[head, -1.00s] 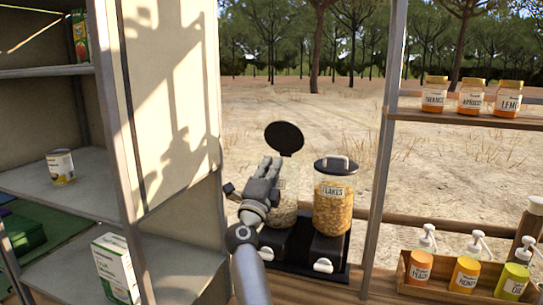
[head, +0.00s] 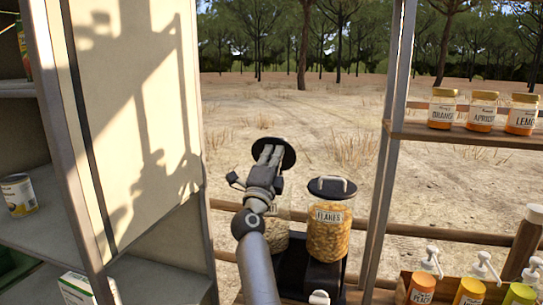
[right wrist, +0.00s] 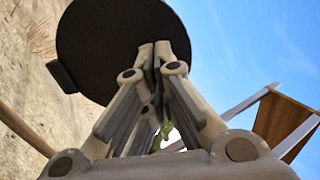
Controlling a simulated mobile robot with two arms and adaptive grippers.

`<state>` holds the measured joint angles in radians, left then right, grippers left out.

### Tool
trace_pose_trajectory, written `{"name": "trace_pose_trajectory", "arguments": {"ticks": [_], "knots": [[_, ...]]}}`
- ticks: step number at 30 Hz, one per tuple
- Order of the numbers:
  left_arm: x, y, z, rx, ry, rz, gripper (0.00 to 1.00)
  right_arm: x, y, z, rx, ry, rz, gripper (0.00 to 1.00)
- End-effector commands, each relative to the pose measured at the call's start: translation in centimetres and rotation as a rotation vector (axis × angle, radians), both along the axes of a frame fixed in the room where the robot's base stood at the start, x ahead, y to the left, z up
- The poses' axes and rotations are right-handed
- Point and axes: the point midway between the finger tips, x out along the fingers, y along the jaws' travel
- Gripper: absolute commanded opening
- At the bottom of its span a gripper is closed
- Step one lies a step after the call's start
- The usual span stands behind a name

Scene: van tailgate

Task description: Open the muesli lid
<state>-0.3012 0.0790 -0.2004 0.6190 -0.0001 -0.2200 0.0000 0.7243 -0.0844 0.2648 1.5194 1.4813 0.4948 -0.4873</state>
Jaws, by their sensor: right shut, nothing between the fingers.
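The muesli jar (head: 279,242) is a clear container of pale cereal, mostly hidden behind my right arm. Its round black lid (head: 290,153) stands raised and tilted up above the jar. My right gripper (head: 269,150) is shut and empty, with its fingertips in front of the lid's face in the head view. In the right wrist view the lid (right wrist: 110,45) is a large dark disc just beyond the closed fingertips (right wrist: 155,48); whether they touch is unclear. My left gripper is not in view.
The flakes jar (head: 329,235), with its black lid down, stands close on the right. A metal post (head: 388,150) and a shelf of small jars (head: 465,134) are further right, with pump bottles (head: 470,290) below. A cabinet panel (head: 130,120) stands left.

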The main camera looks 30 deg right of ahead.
Motion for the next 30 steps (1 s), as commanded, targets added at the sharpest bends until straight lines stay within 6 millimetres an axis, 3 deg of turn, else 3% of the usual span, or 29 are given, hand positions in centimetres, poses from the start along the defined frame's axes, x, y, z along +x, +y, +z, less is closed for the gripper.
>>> {"name": "trace_pose_trajectory", "arguments": {"ticks": [5, 13, 30], "knots": [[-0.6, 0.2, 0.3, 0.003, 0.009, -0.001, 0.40, 0.1, -0.1, 0.3, 0.000, 0.000, -0.001, 0.00], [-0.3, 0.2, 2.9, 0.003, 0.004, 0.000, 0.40, 1.6, -2.0, 2.1, -0.001, 0.001, -0.002, 0.00], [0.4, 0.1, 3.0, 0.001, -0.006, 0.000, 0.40, 2.3, -2.5, 2.0, 0.000, 0.000, 0.000, 0.00]]}}
